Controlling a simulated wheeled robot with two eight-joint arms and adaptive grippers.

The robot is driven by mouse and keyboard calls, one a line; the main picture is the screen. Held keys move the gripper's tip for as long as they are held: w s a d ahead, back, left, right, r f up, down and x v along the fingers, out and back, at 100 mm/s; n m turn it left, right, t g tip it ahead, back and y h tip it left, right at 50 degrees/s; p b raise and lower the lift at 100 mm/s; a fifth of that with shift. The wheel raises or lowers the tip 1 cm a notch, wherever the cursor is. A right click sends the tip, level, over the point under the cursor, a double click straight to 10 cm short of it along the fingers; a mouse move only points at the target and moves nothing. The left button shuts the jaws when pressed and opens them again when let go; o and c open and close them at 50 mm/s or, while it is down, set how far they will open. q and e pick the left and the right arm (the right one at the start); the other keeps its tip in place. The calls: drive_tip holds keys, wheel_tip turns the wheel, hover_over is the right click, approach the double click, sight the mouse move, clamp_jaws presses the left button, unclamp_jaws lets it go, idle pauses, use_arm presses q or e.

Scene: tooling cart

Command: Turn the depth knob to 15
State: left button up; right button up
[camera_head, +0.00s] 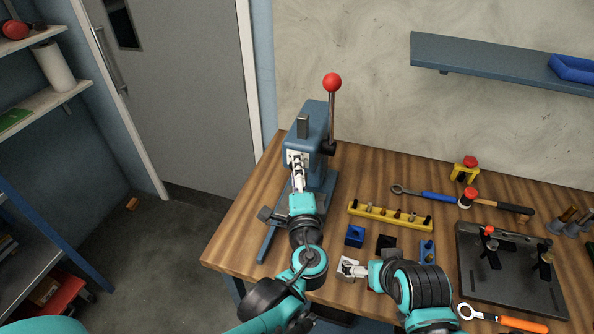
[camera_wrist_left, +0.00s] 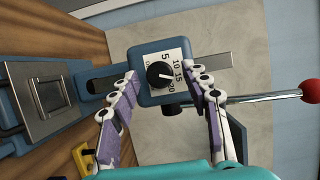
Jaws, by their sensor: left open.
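The blue arbor press (camera_head: 316,125) stands at the table's left end, with a red-ball lever (camera_head: 332,83). In the left wrist view the black depth knob (camera_wrist_left: 157,74) sits on a white dial plate (camera_wrist_left: 168,57) marked 5, 10, 15 and 20. Its white pointer line is directed to the right, toward the 15 to 20 side; the exact value is hard to read. My left gripper (camera_wrist_left: 162,75) is open, a finger on either side of the knob, apparently not touching it. It also shows at the press head (camera_head: 297,158). My right gripper (camera_head: 347,268) is low over the table's front edge; its jaws are unclear.
A yellow rack (camera_head: 390,216) with several pegs, a blue block (camera_head: 355,236) and a black block (camera_head: 386,244) lie right of the press. A dark fixture plate (camera_head: 510,275), a hammer (camera_head: 500,206) and wrenches are further right. A blue shelf (camera_head: 490,62) hangs behind.

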use_arm(q)
drive_tip(key=s, duration=1.2)
drive_tip(key=shift+d, duration=0.45)
drive_tip(key=a+f+n+g+y, duration=0.1)
drive_tip(key=a+f+n+g, duration=0.35)
drive_tip(key=a, duration=0.35)
drive_tip(key=a+f+n+g+y, duration=0.1)
drive_tip(key=a+f+n+g, duration=0.3)
drive_tip(key=a, duration=0.3)
drive_tip(key=s+a+f+n+g+h, duration=0.2)
drive_tip(key=s+a+f+n+h, duration=0.1)
drive_tip(key=s+n, duration=0.3)
drive_tip(key=shift+a+f+n+h, duration=0.3)
drive_tip(key=shift+a+n, duration=0.3)
drive_tip(key=shift+n, duration=0.65)
